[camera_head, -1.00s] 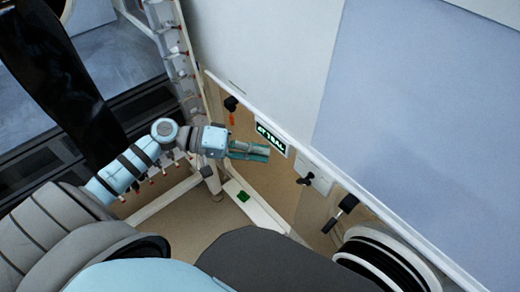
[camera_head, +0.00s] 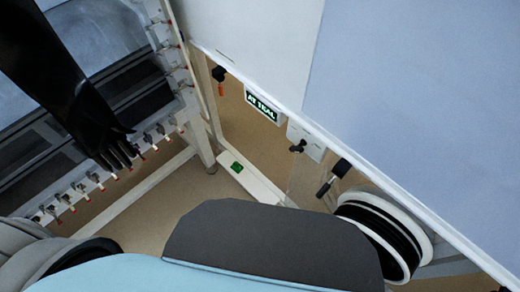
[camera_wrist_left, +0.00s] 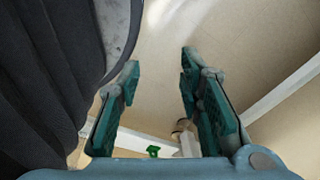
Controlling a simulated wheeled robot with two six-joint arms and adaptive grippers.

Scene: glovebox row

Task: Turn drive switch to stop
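A black knob (camera_head: 298,146) sits on a small white box (camera_head: 312,142) under the panel edge. It may be the drive switch, but no label on it can be read. A black lever handle (camera_head: 333,177) is to its right, and a black handle with an orange tip (camera_head: 219,80) is to its left. A small display with green characters (camera_head: 262,105) is between them. My left gripper (camera_wrist_left: 160,64) shows only in the left wrist view. Its two teal fingers are apart with nothing between them, facing the tan floor. My right gripper is in neither view.
A long black glove (camera_head: 75,90) hangs at the left by a rail with several red-tipped fittings. A white and black ring port (camera_head: 385,232) is at the lower right. A green object (camera_head: 236,168) lies on a white floor beam (camera_head: 258,187); it also shows in the left wrist view (camera_wrist_left: 153,151).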

